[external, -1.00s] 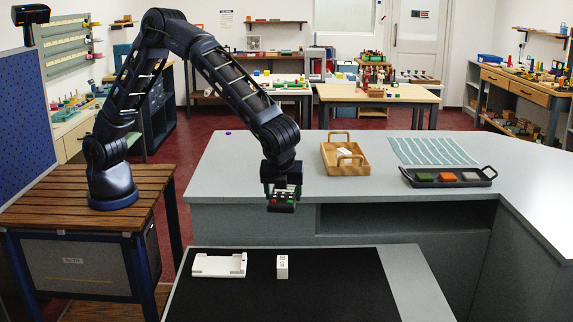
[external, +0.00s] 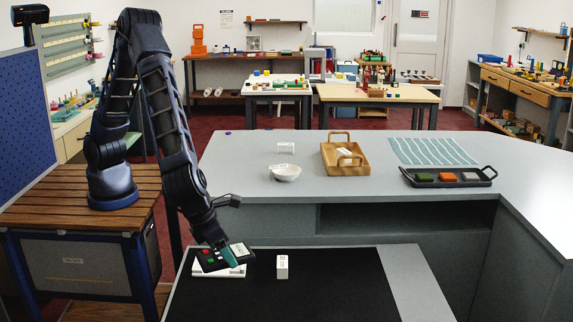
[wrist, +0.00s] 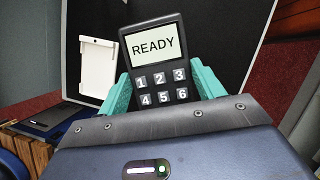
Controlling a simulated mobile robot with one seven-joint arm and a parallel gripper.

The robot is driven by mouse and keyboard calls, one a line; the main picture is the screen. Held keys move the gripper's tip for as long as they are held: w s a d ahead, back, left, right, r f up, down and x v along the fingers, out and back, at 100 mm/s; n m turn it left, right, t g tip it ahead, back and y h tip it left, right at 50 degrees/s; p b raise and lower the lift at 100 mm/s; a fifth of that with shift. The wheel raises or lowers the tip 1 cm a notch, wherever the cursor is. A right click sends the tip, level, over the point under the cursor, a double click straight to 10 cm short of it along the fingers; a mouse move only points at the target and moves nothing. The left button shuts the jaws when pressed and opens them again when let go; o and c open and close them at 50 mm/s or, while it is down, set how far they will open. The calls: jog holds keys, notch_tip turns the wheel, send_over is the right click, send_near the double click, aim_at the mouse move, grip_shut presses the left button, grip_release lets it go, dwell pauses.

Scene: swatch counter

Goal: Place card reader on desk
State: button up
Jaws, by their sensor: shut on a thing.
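The card reader (external: 241,250) is dark with a pale screen; in the wrist view the card reader (wrist: 154,62) shows "READY" above number keys. My gripper (external: 228,258) is shut on it, with teal fingers at both sides of the reader in the wrist view. It holds the reader tilted over the left back part of the desk (external: 300,300), which has a black top. A white tray-like holder (external: 206,272) lies there, partly hidden by the reader; it also shows in the wrist view (wrist: 97,65). I cannot tell whether the reader touches it.
A small white block with markings (external: 282,267) stands right of the reader. The desk's front and right are clear.

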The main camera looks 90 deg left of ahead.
aim_at(234, 307)
notch_tip(234, 307, down, 16)
jog(key=shift+r, duration=0.2)
dwell(0.4)
jog(key=o, duration=1.2)
jog(key=shift+f, duration=0.1)
